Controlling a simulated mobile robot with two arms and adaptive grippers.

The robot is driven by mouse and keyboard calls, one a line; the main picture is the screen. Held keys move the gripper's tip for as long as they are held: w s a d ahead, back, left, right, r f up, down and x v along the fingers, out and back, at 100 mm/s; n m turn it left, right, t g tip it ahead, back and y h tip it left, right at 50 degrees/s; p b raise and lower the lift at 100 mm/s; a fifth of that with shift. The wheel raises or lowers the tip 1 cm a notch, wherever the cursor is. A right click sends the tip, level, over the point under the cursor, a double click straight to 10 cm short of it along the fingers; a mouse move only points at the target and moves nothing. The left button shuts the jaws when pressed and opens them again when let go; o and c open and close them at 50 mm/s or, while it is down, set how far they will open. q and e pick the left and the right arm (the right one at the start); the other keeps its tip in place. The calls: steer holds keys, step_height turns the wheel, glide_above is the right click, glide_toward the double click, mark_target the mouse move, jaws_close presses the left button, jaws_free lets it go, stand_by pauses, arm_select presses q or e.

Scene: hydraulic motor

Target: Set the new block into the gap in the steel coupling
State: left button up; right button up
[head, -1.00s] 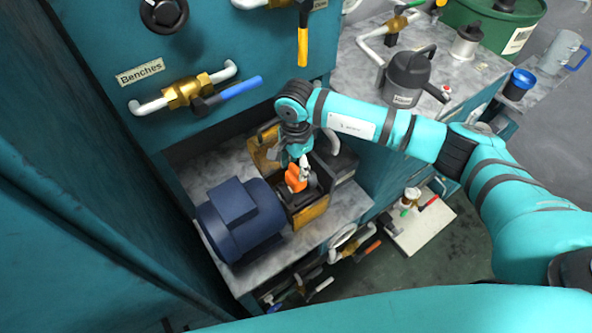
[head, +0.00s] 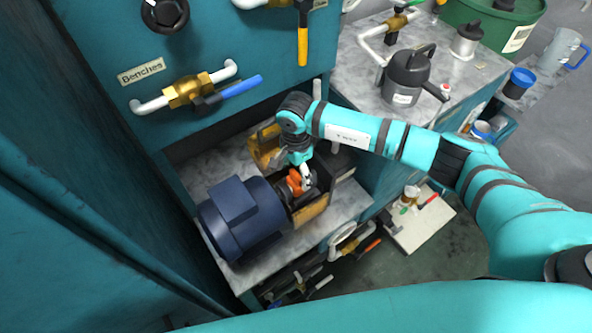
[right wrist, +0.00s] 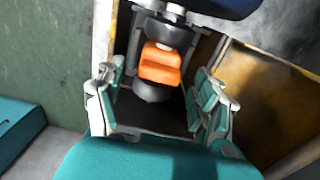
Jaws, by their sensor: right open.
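The orange block (right wrist: 160,65) sits between the two grey halves of the steel coupling (right wrist: 165,33) in the right wrist view. The near half (right wrist: 153,92) shows just below it. In the head view the block (head: 294,183) is partly covered by my right gripper (head: 304,172). Whether the block is fully seated is hard to tell. My left gripper is not in view.
The dark blue motor (head: 240,218) stands left of the coupling on a marble-patterned shelf (head: 345,205). A yellow-brown cover (head: 263,152) stands behind it. Valves with coloured handles hang above and below. A grey jug (head: 408,75) stands on the right bench. A pale board (head: 420,222) lies lower right.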

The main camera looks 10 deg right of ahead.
mark_target(296, 175)
steer(key=shift+r, duration=0.4)
step_height(296, 175, up, 12)
steer(key=b, duration=0.1)
steer(key=shift+f+b, duration=0.2)
steer(key=shift+b, duration=0.15)
steer(key=shift+c, duration=0.3)
stand_by(0.4)
